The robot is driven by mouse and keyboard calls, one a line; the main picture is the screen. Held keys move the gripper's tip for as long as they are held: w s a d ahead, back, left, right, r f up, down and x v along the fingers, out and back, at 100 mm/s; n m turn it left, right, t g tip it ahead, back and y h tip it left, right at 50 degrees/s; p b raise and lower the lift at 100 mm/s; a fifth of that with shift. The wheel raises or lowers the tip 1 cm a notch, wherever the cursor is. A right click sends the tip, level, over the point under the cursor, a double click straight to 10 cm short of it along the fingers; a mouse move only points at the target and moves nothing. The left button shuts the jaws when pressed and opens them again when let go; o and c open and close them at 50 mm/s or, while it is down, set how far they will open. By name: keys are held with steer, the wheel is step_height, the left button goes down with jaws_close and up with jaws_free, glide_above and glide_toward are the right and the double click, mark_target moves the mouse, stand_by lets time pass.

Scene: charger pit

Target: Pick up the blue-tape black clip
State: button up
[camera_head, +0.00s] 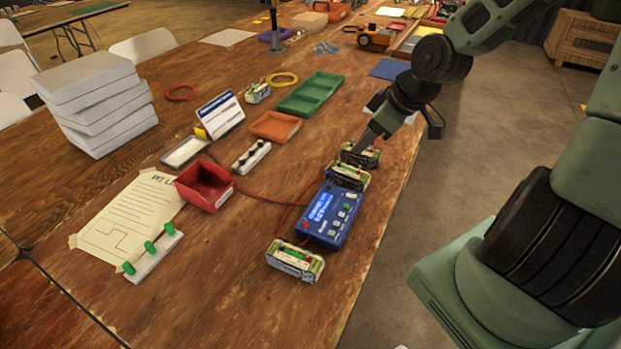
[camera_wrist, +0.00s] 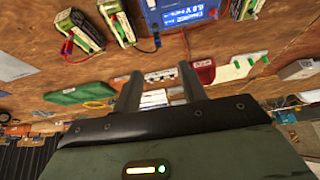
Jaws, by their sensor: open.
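My gripper (camera_head: 368,138) is just above the green-and-white battery packs beside the blue charger. In the wrist view my gripper's (camera_wrist: 159,85) two fingers stand apart with nothing between them. A dark lead (camera_wrist: 148,45) with a black end lies by one battery pack (camera_wrist: 117,20) in the wrist view, and a red clip (camera_wrist: 68,46) lies by the other pack (camera_wrist: 76,28).
A third battery pack (camera_head: 295,262) sits in front of the charger. A red bin (camera_head: 204,186), an orange tray (camera_head: 275,126) and a green tray (camera_head: 309,93) stand to the left and behind. Red cable runs across the wooden table. The table's edge is close on the right.

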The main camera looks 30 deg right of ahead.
steer(key=b, duration=0.7)
glide_toward(331, 170)
steer(key=x, duration=0.6)
steer(key=shift+s, duration=0.1)
steer(key=shift+b+x, duration=0.85)
steer(key=shift+x, duration=2.3)
steer(key=shift+r, duration=0.1)
steer(key=c, duration=0.9)
